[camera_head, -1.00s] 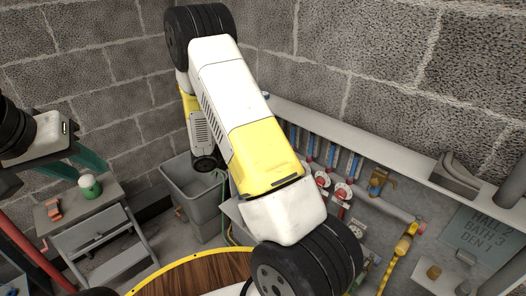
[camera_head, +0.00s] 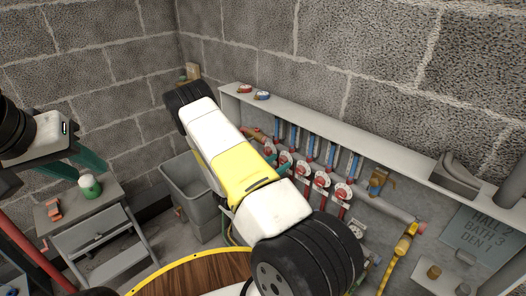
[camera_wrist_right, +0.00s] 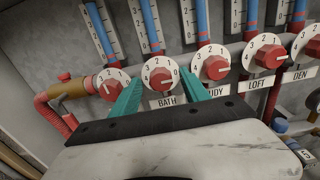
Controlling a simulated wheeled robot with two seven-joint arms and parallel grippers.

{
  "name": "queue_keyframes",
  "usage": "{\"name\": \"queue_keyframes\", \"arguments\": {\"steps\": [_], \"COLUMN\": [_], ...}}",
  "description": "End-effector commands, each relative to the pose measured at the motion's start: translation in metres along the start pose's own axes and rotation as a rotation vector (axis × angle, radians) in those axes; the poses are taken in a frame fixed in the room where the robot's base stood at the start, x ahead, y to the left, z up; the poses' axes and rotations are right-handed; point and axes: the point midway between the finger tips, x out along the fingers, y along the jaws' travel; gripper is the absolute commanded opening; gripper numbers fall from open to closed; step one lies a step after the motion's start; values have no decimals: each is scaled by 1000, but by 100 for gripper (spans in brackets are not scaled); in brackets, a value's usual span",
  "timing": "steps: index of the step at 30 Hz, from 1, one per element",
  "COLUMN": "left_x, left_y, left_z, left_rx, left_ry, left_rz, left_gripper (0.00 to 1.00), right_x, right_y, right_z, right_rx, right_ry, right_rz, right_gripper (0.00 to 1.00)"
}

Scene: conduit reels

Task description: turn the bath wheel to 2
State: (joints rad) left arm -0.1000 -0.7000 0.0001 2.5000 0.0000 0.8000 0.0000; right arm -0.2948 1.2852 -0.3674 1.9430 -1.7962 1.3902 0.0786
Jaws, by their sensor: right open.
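The bath wheel (camera_wrist_right: 161,78) is a red knob on a white numbered dial, above a BATH label (camera_wrist_right: 167,101) in the right wrist view. I cannot tell exactly which number its pointer marks. My right gripper (camera_wrist_right: 160,77) is open, with its two teal fingers on either side of the bath wheel. I cannot tell whether they touch it. In the head view, the right arm crosses the middle and partly hides the wheels. My left gripper (camera_head: 76,166) is open and empty at the left, above the grey step stand.
Similar wheels stand on both sides: one at the left (camera_wrist_right: 107,85), then study (camera_wrist_right: 214,67), loft (camera_wrist_right: 267,56) and den. Blue-and-red tubes rise above them under a shelf (camera_head: 330,128). A grey bin (camera_head: 183,185) and a sign (camera_head: 483,236) flank the manifold.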

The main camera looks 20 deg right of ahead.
Motion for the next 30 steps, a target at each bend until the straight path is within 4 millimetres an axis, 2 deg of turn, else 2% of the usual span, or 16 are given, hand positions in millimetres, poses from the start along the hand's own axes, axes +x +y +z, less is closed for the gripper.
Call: {"name": "queue_keyframes", "arguments": {"steps": [4,12,20,21,30], "left_x": [0,0,0,0,0], "left_y": [0,0,0,0,0], "left_z": [0,0,0,0,0], "left_rx": [0,0,0,0,0], "left_ry": [0,0,0,0,0], "left_rz": [0,0,0,0,0], "left_gripper": [36,36,36,36,36], "right_x": [10,12,11,11,11], "right_y": [0,0,0,0,0], "right_z": [0,0,0,0,0], "right_rx": [0,0,0,0,-32], "right_ry": [1,1,1,1,1], "right_rz": [-1,0,-1,-1,0], "right_gripper": [54,54,3,0,0]}}
